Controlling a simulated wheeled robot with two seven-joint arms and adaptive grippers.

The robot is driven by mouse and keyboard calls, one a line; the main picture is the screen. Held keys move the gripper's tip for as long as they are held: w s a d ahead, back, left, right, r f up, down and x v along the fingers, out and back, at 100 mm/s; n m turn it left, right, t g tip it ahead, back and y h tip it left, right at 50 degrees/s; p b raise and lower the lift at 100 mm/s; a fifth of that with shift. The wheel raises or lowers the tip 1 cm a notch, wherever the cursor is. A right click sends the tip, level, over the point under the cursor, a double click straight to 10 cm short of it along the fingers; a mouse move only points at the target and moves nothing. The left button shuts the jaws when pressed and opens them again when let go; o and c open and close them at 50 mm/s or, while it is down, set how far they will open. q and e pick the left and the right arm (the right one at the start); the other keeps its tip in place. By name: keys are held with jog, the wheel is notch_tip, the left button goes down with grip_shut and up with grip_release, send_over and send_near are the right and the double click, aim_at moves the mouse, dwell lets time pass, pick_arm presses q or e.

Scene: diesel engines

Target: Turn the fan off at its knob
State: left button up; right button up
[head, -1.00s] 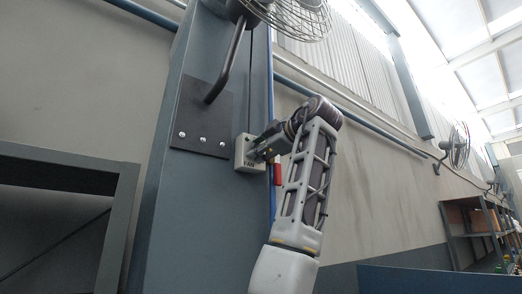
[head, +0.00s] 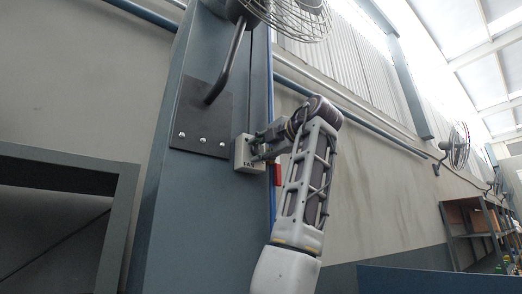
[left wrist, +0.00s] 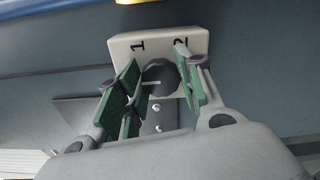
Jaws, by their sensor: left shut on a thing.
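A pale switch box (head: 242,158) with dark lettering, seemingly FAN, is fixed to the blue-grey column. It also shows in the left wrist view (left wrist: 160,42), with the marks 1 and 2. Its round dark knob (left wrist: 160,78) has a pale line across it, pointing left in that view. My left gripper (head: 260,147) is at the front of the box. In the left wrist view, its green-padded fingers (left wrist: 158,72) are shut on the knob, one on each side. The fan (head: 285,14) is at the top, partly cut off. My right gripper is out of view.
A dark plate (head: 203,118) with bolts carries the fan's bent arm on the column (head: 165,220). A red piece (head: 277,175) is beside the box. Grey shelving (head: 125,215) stands at the left. Another fan (head: 459,147) is farther right.

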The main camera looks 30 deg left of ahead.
pick_arm(q)
jog(key=shift+f, duration=0.1)
dwell(0.3)
jog(key=o, duration=0.8)
jog(key=shift+c, duration=0.2)
jog(key=shift+o, duration=1.2)
jog(key=shift+d, duration=0.1)
jog(key=v, duration=1.2)
